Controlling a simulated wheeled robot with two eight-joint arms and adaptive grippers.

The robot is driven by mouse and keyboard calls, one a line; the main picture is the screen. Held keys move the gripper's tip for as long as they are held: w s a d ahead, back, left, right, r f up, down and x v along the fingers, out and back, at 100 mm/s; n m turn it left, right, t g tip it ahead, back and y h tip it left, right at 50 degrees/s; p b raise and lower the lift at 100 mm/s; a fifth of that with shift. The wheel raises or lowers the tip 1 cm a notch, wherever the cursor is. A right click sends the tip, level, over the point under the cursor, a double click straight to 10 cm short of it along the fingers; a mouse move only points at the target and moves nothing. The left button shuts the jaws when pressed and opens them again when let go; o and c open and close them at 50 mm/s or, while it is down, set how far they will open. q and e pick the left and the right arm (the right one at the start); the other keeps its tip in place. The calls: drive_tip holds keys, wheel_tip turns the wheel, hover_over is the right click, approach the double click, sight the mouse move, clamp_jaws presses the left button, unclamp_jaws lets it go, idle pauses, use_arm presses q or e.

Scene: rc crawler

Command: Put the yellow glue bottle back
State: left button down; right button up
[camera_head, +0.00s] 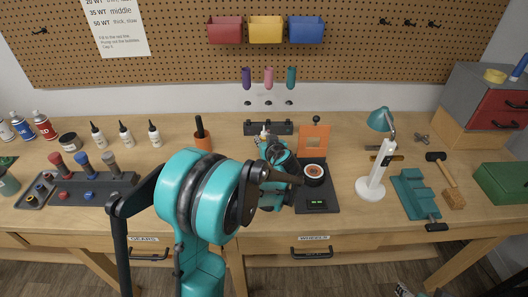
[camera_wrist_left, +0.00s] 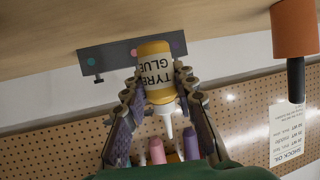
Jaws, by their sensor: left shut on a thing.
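The yellow glue bottle (camera_wrist_left: 158,78) has a white label reading TYRE GLUE and a white nozzle. In the left wrist view, which shows the scene upside down, it sits between the two fingers of my left gripper (camera_wrist_left: 157,88), which is shut on it. Behind its base is a dark rack (camera_wrist_left: 104,59) with coloured dots; I cannot tell whether the bottle touches it. In the head view my left gripper (camera_head: 269,146) is at the rack (camera_head: 285,127) near the back of the table, and my arm hides most of the bottle. My right gripper is not in view.
An orange pot (camera_head: 203,142) with a black handle stands left of the rack. Several white bottles (camera_head: 126,134) stand further left. A white-and-teal lamp (camera_head: 371,187) stands right.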

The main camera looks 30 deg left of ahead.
use_arm(q)
wheel_tip(320, 180, down, 4)
drive_tip(key=shift+r+b, duration=0.1)
drive_tip(key=shift+b, duration=0.75)
drive_tip(key=shift+r, duration=0.1)
drive_tip(key=shift+f, duration=0.25)
drive_tip(key=c, duration=1.2)
unclamp_jaws()
drive_tip(key=shift+r, duration=0.1)
drive_tip(key=shift+r, duration=0.1)
